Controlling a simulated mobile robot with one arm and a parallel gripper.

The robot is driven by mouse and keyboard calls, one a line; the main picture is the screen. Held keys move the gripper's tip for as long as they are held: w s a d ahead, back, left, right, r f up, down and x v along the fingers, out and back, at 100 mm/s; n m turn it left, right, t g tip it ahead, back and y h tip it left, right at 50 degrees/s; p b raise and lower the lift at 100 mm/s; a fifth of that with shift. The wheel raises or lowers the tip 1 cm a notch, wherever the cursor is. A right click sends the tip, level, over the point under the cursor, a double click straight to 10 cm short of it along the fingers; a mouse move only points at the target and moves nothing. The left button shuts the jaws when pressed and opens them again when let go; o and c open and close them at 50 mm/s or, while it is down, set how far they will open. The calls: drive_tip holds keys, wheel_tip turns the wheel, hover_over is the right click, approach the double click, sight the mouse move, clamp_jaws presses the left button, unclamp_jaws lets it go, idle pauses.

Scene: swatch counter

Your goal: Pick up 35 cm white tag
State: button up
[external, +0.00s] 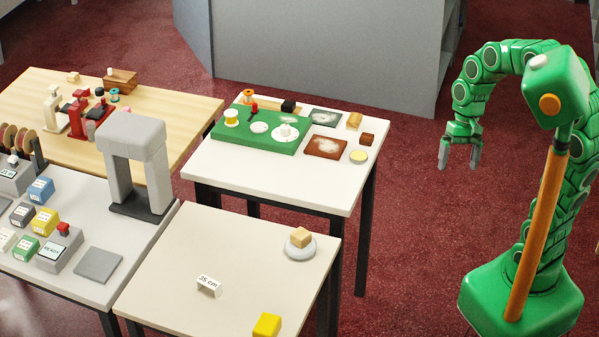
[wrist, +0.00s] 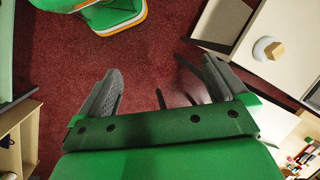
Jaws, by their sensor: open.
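The white tag (external: 208,286) marked "35 cm" stands on the cream table (external: 170,262) at the front, left of that table's middle. My gripper (external: 461,158) is open and empty, in the air over the red floor, well to the right of the tables. I cannot make out the tag in the wrist view.
On the same table are a round grey dish (external: 300,252) with a wooden block (external: 301,237) and a yellow block (external: 267,325). A white table (external: 325,195) with a green board (external: 258,142) stands behind. A grey arch (external: 138,160) rises at the left. Open floor lies between me and the tables.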

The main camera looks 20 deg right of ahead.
drive_tip(key=w+a+f+m+g+y, duration=0.1)
drive_tip(key=w+a+y, duration=0.1)
drive_tip(key=w+a, duration=0.55)
drive_tip(key=w+a+f+m+y, duration=0.1)
drive_tip(key=w+a, duration=0.4)
drive_tip(key=a, duration=0.5)
drive_tip(key=m+g+y, duration=0.4)
drive_tip(key=m+y, duration=0.2)
drive_tip(key=m, duration=0.1)
approach(210, 280)
drive_tip(key=x, duration=0.3)
drive_tip(key=shift+s+a+f, duration=0.1)
drive_tip(key=shift+s+f, duration=0.05)
drive_tip(key=shift+f, duration=0.1)
drive_tip(key=shift+s+a+f+m, duration=0.15)
drive_tip(key=shift+s+a+f, duration=0.15)
drive_tip(key=shift+a, duration=0.2)
drive_tip(key=shift+s+a+f+m, duration=0.1)
drive_tip(key=shift+s+a+f, duration=0.2)
drive_tip(key=shift+a, duration=0.2)
drive_tip(key=shift+s+a+f+m, duration=0.2)
drive_tip(key=shift+s+a, duration=0.1)
drive_tip(key=shift+a, duration=0.25)
drive_tip(key=shift+r+x, duration=0.15)
drive_tip(key=shift+x, duration=1.15)
drive_tip(key=shift+r+x, duration=0.1)
drive_tip(key=shift+x, duration=1.2)
drive_tip(key=c, duration=1)
